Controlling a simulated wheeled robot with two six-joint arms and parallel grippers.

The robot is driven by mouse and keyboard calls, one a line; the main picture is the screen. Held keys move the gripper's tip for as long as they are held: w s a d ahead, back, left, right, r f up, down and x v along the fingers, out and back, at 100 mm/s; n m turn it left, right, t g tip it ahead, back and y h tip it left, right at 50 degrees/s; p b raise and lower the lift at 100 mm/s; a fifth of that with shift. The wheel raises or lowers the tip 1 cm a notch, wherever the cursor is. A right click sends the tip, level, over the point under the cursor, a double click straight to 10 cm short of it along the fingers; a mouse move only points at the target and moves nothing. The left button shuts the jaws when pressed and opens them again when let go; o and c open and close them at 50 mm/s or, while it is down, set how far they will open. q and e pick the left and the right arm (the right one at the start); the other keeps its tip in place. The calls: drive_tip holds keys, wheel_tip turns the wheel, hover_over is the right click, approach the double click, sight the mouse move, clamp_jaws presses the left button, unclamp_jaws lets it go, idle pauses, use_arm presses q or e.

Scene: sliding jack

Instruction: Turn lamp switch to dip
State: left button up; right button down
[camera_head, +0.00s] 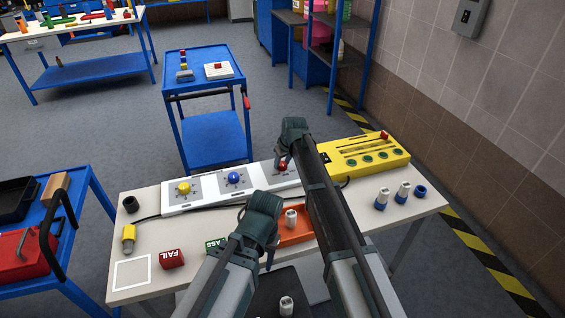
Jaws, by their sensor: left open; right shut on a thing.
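A white panel (208,190) lies along the back of the white table. It carries a yellow knob (183,188), a blue knob (233,178) and a red knob (283,166), each on its own marked plate. I cannot read the labels, so I cannot tell which one is the lamp switch. My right gripper (284,156) is at the red knob, shut on it, and hides part of it and its plate. My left gripper (247,214) is open in front of the panel, below the blue knob, and appears empty.
A yellow box (362,154) with green round parts stands right of the panel. An orange tray (296,238), a red FAIL block (171,258) and a green PASS block (215,244) sit in front. A blue cart (205,77) stands behind.

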drive_tip(key=shift+c, duration=1.9)
unclamp_jaws()
use_arm(q)
drive_tip(key=shift+r, duration=0.15)
use_arm(e)
drive_tip(key=shift+r, duration=0.15)
use_arm(q)
wheel_tip(320, 180, up, 12)
drive_tip(key=p, duration=1.2)
drive_tip(key=shift+r+p, duration=0.2)
drive_tip(key=shift+p, duration=0.15)
use_arm(e)
drive_tip(key=v, duration=1.3)
drive_tip(key=shift+r, duration=0.2)
drive_tip(key=shift+s+d, duration=0.1)
drive_tip(key=shift+s, duration=0.1)
drive_tip(key=s+d+m+g+h, duration=0.1)
drive_tip(key=s+d+g, duration=0.1)
drive_tip(key=s, duration=1.5)
drive_tip(key=s+d+f+m+g+h, duration=0.1)
drive_tip(key=s+g+h, duration=0.1)
drive_tip(key=s, duration=1.4)
drive_tip(key=shift+s+d+f+g, duration=0.3)
drive_tip(key=shift+s+d, duration=0.05)
drive_tip(key=shift+s, duration=0.05)
